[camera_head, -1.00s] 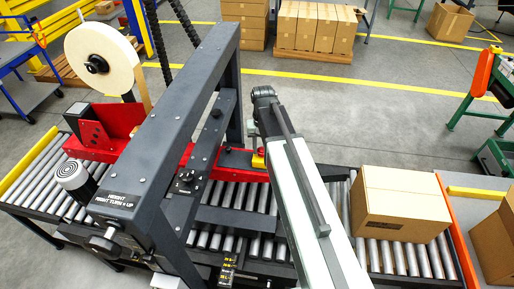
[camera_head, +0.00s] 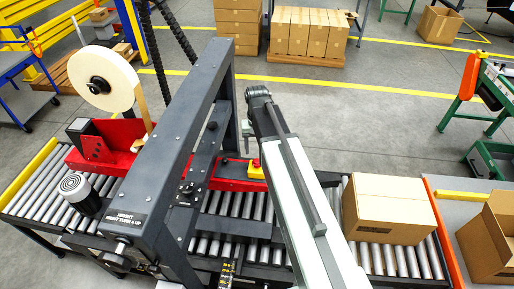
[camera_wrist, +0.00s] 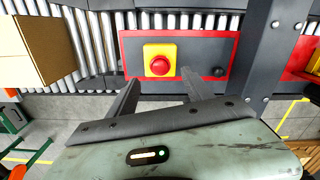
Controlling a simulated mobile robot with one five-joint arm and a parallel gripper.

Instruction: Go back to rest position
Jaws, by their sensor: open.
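My gripper (camera_wrist: 158,95) shows in the wrist view with its two dark fingers apart and nothing between them. Beyond the fingertips is a red panel with a yellow box and a red push button (camera_wrist: 160,65). The fingers appear apart from the button. In the head view my arm reaches forward over the roller conveyor, and the yellow box with its red button (camera_head: 255,168) shows just left of the arm. The gripper's fingers are too small to make out there.
A closed cardboard box (camera_head: 390,210) sits on the rollers right of my arm. The dark machine frame (camera_head: 185,150) stands close on the left, with a tape roll (camera_head: 101,82) behind it. An open carton (camera_head: 490,245) is at the right edge.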

